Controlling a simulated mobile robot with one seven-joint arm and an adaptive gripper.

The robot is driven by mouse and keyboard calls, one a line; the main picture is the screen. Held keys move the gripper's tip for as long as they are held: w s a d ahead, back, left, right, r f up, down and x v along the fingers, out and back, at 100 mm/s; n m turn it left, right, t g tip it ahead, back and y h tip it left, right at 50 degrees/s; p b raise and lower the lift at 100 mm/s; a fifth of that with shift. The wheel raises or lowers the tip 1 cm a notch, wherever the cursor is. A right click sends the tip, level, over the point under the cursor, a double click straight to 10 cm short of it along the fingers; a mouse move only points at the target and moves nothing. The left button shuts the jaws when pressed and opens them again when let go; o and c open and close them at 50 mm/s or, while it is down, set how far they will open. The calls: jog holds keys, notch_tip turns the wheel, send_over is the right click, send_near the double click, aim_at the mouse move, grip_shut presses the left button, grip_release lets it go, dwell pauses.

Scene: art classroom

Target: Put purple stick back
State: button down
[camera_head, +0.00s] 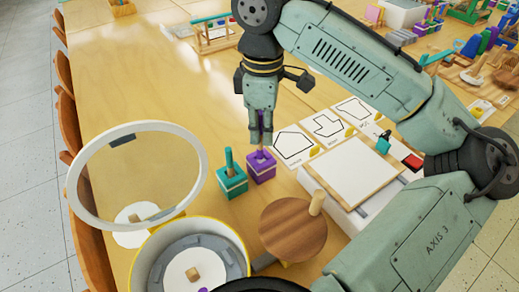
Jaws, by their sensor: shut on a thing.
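My gripper (260,112) points down over the table, shut on a thin purple stick (261,135). The stick hangs upright above the purple and white block (261,167), which has a square opening on top. The stick's lower end appears at or just over that opening; I cannot tell whether it is inside. The fingers hide the stick's upper part.
A teal block with a teal stick (231,178) stands close on the left. A round wooden lid (293,229), a ring on a stand (80,190) and a round drum (165,250) are in front. Outline cards (292,146) and a white board (353,171) lie right.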

aim_at(261, 157)
jog(key=shift+f, duration=2.45)
jog(key=shift+f, duration=0.1)
jog(key=shift+f, duration=0.15)
jog(key=c, duration=1.7)
grip_release()
notch_tip(261, 157, up, 13)
jog(key=shift+f, duration=0.2)
